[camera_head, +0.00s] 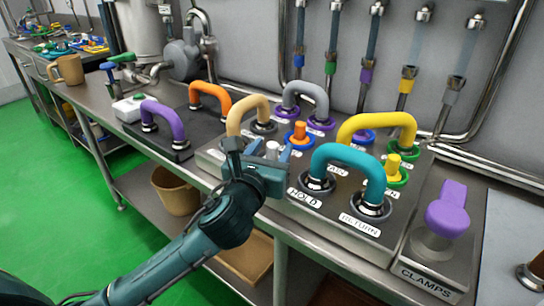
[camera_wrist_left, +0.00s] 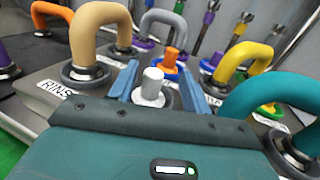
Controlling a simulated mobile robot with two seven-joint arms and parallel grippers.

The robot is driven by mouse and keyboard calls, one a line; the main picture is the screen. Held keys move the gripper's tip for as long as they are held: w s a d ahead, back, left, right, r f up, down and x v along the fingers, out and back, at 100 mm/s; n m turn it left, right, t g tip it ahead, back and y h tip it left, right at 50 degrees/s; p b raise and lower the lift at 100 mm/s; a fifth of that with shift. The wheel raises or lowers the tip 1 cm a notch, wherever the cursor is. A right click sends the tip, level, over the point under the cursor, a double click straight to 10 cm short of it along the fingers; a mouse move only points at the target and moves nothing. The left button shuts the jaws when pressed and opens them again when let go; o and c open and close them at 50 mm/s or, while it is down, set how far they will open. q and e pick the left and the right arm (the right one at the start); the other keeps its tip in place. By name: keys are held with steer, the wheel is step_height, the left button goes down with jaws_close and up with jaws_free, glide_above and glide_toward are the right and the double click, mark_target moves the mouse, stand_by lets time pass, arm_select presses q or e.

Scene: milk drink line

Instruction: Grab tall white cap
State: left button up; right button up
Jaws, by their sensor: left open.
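The tall white cap (camera_head: 272,150) stands upright on the steel panel, between the beige hose loop and the teal hose loop. In the left wrist view the white cap (camera_wrist_left: 151,88) shows between and beyond my two blue fingers. My left gripper (camera_head: 269,157) is open, its fingers on either side of the cap as seen, in front of it; it also shows in the wrist view (camera_wrist_left: 158,90). I cannot tell whether a finger touches the cap. The cap's lower part is partly hidden by my gripper. My right gripper is not in view.
Close by are the beige loop (camera_head: 247,108), teal loop (camera_head: 349,162), orange cap (camera_head: 299,131) and grey loop (camera_head: 306,93). A yellow loop (camera_head: 380,122) and a yellow cap (camera_head: 393,163) stand to the right. A purple clamp (camera_head: 448,207) is at the far right.

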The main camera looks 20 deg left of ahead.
mark_target(274, 142)
arm_select(q)
steer(key=w, duration=0.4)
steer(key=shift+a+f+b, duration=0.3)
steer(key=shift+w, duration=0.4)
jaws_close()
